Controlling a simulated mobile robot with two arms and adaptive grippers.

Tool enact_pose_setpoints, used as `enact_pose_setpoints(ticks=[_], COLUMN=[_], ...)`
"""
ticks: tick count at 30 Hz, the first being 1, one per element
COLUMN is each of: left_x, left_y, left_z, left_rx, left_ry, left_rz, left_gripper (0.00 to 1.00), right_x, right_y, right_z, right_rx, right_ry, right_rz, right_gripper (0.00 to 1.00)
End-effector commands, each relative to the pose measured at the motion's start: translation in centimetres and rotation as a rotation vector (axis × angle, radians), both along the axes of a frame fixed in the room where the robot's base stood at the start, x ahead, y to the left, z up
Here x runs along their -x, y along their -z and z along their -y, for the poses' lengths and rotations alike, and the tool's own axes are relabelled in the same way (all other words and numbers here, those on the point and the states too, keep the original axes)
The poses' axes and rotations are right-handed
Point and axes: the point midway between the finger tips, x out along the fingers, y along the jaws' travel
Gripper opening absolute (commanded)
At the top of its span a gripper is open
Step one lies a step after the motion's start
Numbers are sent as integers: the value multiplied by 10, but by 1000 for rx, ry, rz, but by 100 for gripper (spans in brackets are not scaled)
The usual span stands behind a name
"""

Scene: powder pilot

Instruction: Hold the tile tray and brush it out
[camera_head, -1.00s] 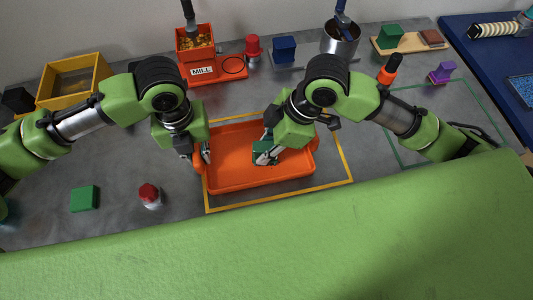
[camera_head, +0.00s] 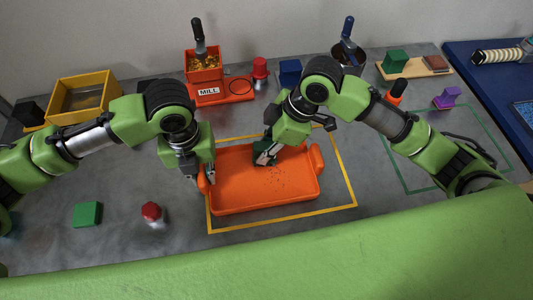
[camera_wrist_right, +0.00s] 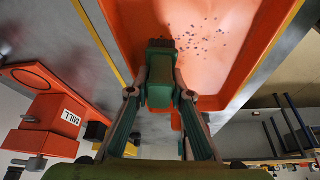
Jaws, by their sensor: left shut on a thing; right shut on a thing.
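The orange tile tray (camera_head: 240,188) lies inside a yellow outline on the grey table; it also shows in the right wrist view (camera_wrist_right: 228,65). Dark specks (camera_head: 283,178) are scattered on its floor. My left gripper (camera_head: 202,178) is shut on the tray's left end, the grip partly hidden. My right gripper (camera_head: 266,152) is shut on a dark green brush at the tray's far edge. The brush (camera_wrist_right: 160,88) sits between the fingers in the right wrist view. Whether its bristles touch the tray is hidden.
Behind the tray stand an orange mill (camera_head: 207,85), a red-capped shaker (camera_head: 260,72), a blue block (camera_head: 290,72) and a metal pot (camera_head: 349,58). A green block (camera_head: 87,214) and another red-capped shaker (camera_head: 153,214) lie front left. The green outline at right is empty.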

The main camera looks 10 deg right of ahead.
Motion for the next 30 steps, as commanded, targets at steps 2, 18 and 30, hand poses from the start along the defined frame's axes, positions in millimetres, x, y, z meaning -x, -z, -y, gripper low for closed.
enact_pose_setpoints(ticks=[2, 18, 30], left_x=[0, -1, -1], left_y=[0, 0, -1], left_z=[0, 0, 0], left_rx=[0, 0, 0], left_ry=[0, -1, -2], left_rz=[1, 2, 3], left_gripper=[0, 0, 0], right_x=[0, 28, 53], right_y=[1, 4, 4], right_z=[0, 1, 2], right_rx=[2, 5, 7], right_ry=[1, -2, -3], right_rz=[-2, -7, -10], right_gripper=[0, 0, 0])
